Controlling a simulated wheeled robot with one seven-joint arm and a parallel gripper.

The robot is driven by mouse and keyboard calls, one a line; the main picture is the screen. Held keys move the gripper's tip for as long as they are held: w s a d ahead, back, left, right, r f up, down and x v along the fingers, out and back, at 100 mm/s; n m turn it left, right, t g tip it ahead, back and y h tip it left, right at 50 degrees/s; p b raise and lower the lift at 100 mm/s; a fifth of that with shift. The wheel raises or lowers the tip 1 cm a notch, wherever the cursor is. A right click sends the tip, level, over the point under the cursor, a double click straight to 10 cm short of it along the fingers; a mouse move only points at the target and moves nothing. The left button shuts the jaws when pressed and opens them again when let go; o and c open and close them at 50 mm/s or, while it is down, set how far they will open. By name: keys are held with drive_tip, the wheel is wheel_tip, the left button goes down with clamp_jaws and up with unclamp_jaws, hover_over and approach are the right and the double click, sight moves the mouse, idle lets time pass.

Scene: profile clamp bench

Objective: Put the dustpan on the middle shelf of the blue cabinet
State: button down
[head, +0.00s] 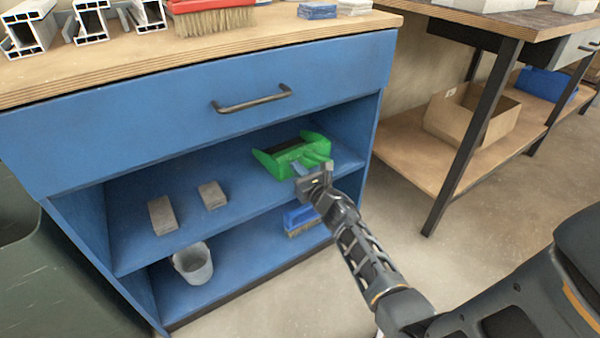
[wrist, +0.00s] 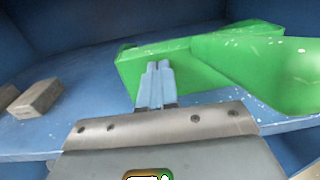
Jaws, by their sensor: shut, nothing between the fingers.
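The green dustpan (head: 294,156) lies on the middle shelf (head: 150,205) of the blue cabinet (head: 180,132), toward the right end. In the wrist view the dustpan (wrist: 200,62) fills the upper right, its green body just beyond my fingers. My gripper (head: 303,170) is at the shelf's front edge, in front of the dustpan. Its two pale blue fingers (wrist: 155,85) are together with nothing between them. The fingertips overlap the dustpan in the wrist view; I cannot tell whether they touch it.
Two grey-brown blocks (head: 162,215) (head: 212,195) lie on the same shelf to the left. A grey bucket (head: 194,265) and a blue brush (head: 301,218) are on the bottom shelf. The closed drawer (head: 200,110) is above. A workbench with a cardboard box (head: 470,118) stands right.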

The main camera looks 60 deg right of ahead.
sight(292, 174)
drive_tip(key=b+x, duration=0.2)
drive_tip(key=x, duration=0.1)
drive_tip(key=shift+w+d+f, duration=0.1)
drive_tip(key=shift+w, duration=0.05)
drive_tip(key=shift+w+d, duration=0.2)
drive_tip(key=shift+w, duration=0.1)
